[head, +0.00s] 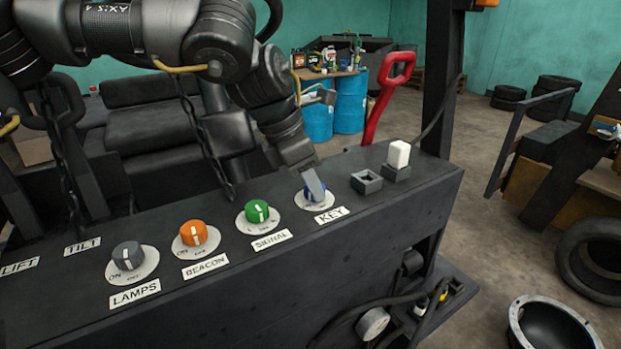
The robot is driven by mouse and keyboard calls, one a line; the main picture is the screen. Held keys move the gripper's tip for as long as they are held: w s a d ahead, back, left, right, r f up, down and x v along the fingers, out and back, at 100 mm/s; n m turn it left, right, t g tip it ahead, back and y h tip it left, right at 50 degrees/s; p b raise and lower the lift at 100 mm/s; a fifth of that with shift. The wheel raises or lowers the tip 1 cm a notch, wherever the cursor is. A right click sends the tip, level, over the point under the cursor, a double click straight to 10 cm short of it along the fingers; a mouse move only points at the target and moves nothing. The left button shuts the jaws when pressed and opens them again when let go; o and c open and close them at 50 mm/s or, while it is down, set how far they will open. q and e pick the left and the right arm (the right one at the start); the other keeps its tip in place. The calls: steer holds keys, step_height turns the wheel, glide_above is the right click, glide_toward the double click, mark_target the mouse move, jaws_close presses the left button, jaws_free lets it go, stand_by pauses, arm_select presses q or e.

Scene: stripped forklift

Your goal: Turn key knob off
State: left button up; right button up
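The key knob (321,191) is blue and sits on a round white dial above the KEY label (331,215), toward the right of the dark control panel. My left gripper (315,186) reaches down to it from the upper left. A grey fingertip covers much of the knob, so its pointer and setting are hidden. I cannot tell whether the fingers are closed on the knob or only beside it. My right gripper is not in view.
Grey LAMPS (128,256), orange BEACON (194,234) and green SIGNAL (257,211) knobs stand left of the key knob. A white switch (399,154) and an empty square socket (367,181) are to its right. A red handle (388,92) rises behind the panel.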

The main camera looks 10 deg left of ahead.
arm_select(q)
steer(key=c, duration=0.4)
steer(key=shift+f+n+b, duration=0.15)
steer(key=shift+n+b, duration=0.45)
steer(key=shift+s+d+n+t+y+b, duration=0.1)
steer(key=shift+n+t+y+b, duration=0.4)
steer(key=shift+n+b, duration=0.55)
steer(key=n+b, duration=0.1)
steer(key=n, duration=0.2)
steer(key=shift+d+t+y, duration=0.1)
steer(key=shift+t+y, duration=0.2)
steer(key=shift+y, duration=0.1)
steer(key=shift+s+n+y, duration=0.1)
steer(key=shift+n+y, duration=0.4)
steer(key=shift+n, duration=0.75)
steer(key=shift+d+r+n+t+y, duration=0.15)
steer(key=shift+n+y, duration=0.15)
steer(key=shift+n, duration=0.45)
steer(key=shift+a+r+n+t+y, duration=0.15)
steer(key=shift+n+y, duration=0.15)
steer(key=shift+n, duration=0.45)
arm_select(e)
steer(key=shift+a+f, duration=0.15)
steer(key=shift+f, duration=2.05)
arm_select(q)
steer(key=shift+d+f, duration=0.1)
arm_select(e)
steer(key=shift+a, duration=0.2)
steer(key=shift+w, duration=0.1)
